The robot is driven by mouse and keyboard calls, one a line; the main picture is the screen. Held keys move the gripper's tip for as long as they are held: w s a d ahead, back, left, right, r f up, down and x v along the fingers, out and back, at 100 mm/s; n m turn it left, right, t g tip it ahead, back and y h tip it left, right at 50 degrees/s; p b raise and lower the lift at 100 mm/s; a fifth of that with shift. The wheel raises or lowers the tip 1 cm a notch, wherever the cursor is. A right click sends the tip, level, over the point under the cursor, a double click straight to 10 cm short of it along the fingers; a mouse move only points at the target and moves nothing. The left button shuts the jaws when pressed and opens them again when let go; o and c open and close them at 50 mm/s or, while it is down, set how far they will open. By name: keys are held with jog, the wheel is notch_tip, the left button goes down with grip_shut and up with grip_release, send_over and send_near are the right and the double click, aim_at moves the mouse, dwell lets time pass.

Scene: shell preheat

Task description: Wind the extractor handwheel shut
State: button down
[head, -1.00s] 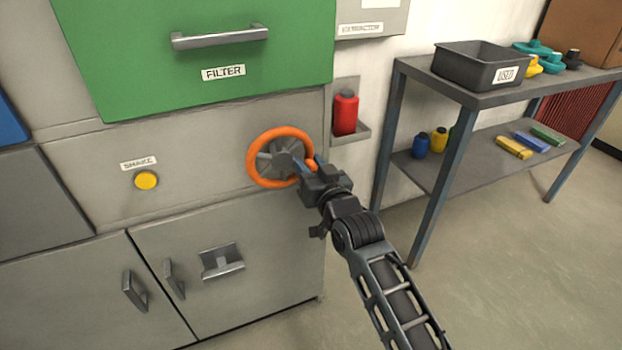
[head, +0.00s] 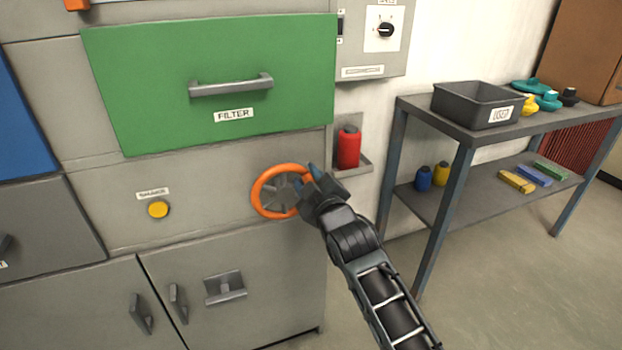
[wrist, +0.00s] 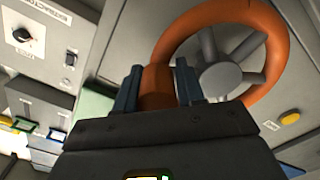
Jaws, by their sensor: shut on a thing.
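The extractor handwheel has an orange rim and grey spokes and hub (head: 262,206). It sits on the grey cabinet front, below the green drawer labelled FILTER (head: 240,75). My gripper (head: 312,178) is at the right side of the rim in the head view, where my wrist hides that part. In the wrist view the two fingers of my gripper (wrist: 157,88) are shut on the handwheel's orange rim (wrist: 275,62), one on each side. The extractor control box (head: 372,45) with a black dial is at the top, right of the drawer.
A yellow button (head: 158,209) is left of the wheel. A red bottle (head: 348,148) stands on a small wall bracket to the right. Farther right is a shelf table (head: 420,108) with a dark bin (head: 455,104). Cabinet handles (head: 224,289) stick out below.

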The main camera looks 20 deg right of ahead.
aim_at(282, 171)
jog(key=n+p, duration=0.1)
jog(key=n, duration=0.1)
jog(key=r+n+p, duration=0.1)
jog(key=shift+a+r+n, duration=0.15)
jog(key=shift+a+n, duration=0.15)
jog(key=shift+n, duration=0.1)
jog(key=n, duration=0.1)
jog(key=a+r+n+p, duration=0.1)
jog(key=shift+a+n, duration=0.1)
jog(key=shift+n, duration=0.2)
jog(key=a+n, duration=0.1)
jog(key=n, duration=0.1)
jog(key=a+n+p, duration=0.1)
jog(key=n, duration=0.1)
jog(key=a+n+p, duration=0.1)
jog(key=n, duration=0.1)
jog(key=shift+r, duration=0.25)
jog(key=shift+a+r, duration=0.1)
jog(key=shift+a, duration=0.1)
jog(key=c, duration=1)
grip_release()
jog(key=shift+o, duration=1.1)
jog(key=shift+a, duration=0.15)
jog(key=shift+s, duration=0.1)
